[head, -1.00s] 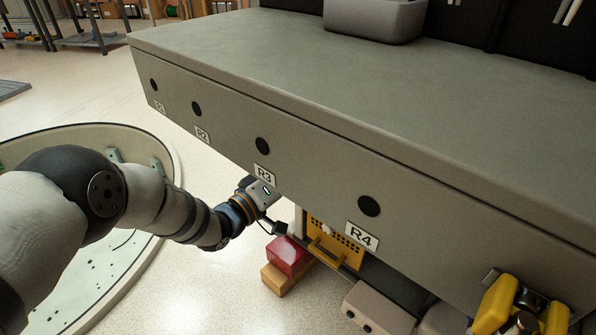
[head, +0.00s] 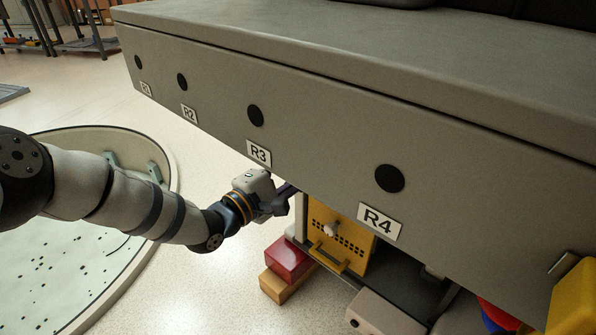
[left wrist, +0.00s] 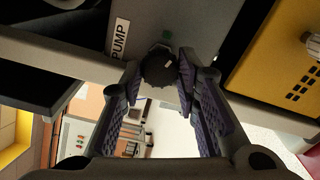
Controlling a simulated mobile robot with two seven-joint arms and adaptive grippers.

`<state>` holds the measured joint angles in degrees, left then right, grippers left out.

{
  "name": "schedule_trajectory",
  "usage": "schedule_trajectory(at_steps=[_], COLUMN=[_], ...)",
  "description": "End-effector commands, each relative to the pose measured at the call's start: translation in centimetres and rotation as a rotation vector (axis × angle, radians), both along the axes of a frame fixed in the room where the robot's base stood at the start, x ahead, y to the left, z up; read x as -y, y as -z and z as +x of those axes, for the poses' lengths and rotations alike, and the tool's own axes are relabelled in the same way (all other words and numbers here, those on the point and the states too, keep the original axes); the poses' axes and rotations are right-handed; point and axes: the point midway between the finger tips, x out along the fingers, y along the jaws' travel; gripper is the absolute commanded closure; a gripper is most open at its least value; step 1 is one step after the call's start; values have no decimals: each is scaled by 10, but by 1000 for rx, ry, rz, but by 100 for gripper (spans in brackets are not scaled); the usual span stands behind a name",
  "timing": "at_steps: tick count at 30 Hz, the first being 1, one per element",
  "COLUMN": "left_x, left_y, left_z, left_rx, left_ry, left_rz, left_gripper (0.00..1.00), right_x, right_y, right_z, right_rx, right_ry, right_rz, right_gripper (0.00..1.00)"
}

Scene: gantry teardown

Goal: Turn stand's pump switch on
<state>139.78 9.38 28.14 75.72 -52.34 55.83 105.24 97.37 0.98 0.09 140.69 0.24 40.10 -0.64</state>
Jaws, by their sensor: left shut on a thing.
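The pump switch shows in the left wrist view as a dark round ribbed knob (left wrist: 159,68) on a grey panel (left wrist: 195,22). In the head view, my left gripper (head: 288,197) reaches beneath the grey bench front near the R3 label, and the knob is hidden there. The exact angle of the knob is hard to tell. My right gripper is not in view.
The grey bench (head: 320,125) overhangs the gripper. A yellow perforated box with a handle (head: 338,240) stands right of it.

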Motion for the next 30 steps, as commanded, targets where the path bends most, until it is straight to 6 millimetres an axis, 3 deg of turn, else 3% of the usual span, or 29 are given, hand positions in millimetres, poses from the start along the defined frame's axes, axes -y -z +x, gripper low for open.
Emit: schedule_trajectory(at_steps=[12, 30], left_x=[1, 1], left_y=[3, 1], left_z=[-1, -1], left_rx=[-182, -242], left_ry=[2, 1], left_rz=[-203, -272], left_gripper=[99, 99], right_x=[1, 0], right_y=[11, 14], right_z=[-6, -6], right_rx=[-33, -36], right_ry=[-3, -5], right_rz=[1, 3], right_gripper=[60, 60])
